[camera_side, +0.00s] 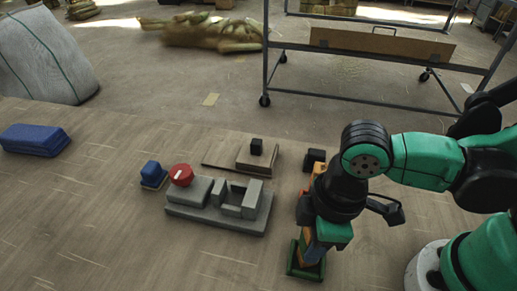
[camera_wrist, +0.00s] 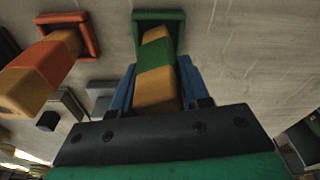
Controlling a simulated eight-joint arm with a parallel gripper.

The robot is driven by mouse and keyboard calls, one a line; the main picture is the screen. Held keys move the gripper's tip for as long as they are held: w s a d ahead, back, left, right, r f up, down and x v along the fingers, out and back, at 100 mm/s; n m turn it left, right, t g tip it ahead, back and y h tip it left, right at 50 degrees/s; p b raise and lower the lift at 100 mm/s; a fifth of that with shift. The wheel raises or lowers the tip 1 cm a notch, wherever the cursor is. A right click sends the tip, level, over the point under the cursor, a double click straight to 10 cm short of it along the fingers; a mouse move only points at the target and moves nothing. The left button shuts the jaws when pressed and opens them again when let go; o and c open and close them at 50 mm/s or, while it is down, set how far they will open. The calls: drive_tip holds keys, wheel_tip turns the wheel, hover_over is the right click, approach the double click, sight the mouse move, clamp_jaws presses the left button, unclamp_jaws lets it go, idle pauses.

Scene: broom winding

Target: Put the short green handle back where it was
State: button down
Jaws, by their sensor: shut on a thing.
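The short green handle (camera_wrist: 156,88), a wooden block with a green band, is between the two blue fingers of my gripper (camera_wrist: 158,78) in the wrist view. My gripper is shut on it. Its far end is at the square green holder (camera_wrist: 180,22); I cannot tell whether it rests on the bottom. In the side view my gripper (camera_side: 318,240) points down over the green holder (camera_side: 306,272), and the handle is mostly hidden by the gripper.
An orange-banded handle (camera_wrist: 40,62) stands in a red holder (camera_wrist: 88,38) close beside. The table's front left is clear.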

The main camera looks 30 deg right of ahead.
drive_tip(key=shift+f, duration=0.15)
drive_tip(key=shift+c, duration=2.1)
unclamp_jaws()
drive_tip(key=r, duration=0.8)
drive_tip(key=d+r, duration=0.1)
drive_tip(key=r, duration=0.2)
drive_tip(key=shift+s+d+r, duration=0.1)
drive_tip(key=shift+s+r, duration=0.25)
drive_tip(key=shift+r, duration=0.05)
drive_tip(key=shift+w+d+r, duration=0.1)
drive_tip(key=w+d+f+m+t, duration=0.1)
drive_tip(key=w+d+m+t, duration=0.2)
drive_tip(key=d, duration=0.4)
drive_tip(key=w+d+f+m+t+h, duration=0.1)
drive_tip(key=w+d+f+m+t, duration=0.1)
drive_tip(key=w+d+m, duration=0.4)
drive_tip(key=shift+w+d+f+m+t, duration=0.3)
drive_tip(key=shift+d+m+t, duration=0.35)
drive_tip(key=shift+m, duration=0.45)
